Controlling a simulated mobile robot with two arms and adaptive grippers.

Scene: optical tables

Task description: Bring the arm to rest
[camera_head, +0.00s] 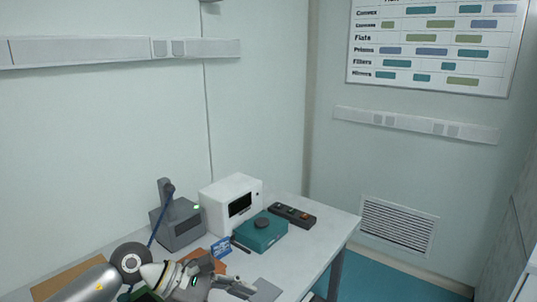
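My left arm comes in from the lower left, low over the near part of the table. My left gripper (240,287) points right at the bottom edge of the view. Its fingers are small and partly cut off, so I cannot tell whether they are open or shut, or whether they hold anything. My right gripper is not in view.
The pale table (309,238) carries a grey device (181,230) with a blue cable, a white box with a dark display (222,207), a teal box with a dark knob (259,234), a dark button panel (293,215) and a blue card (220,247). Walls stand behind.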

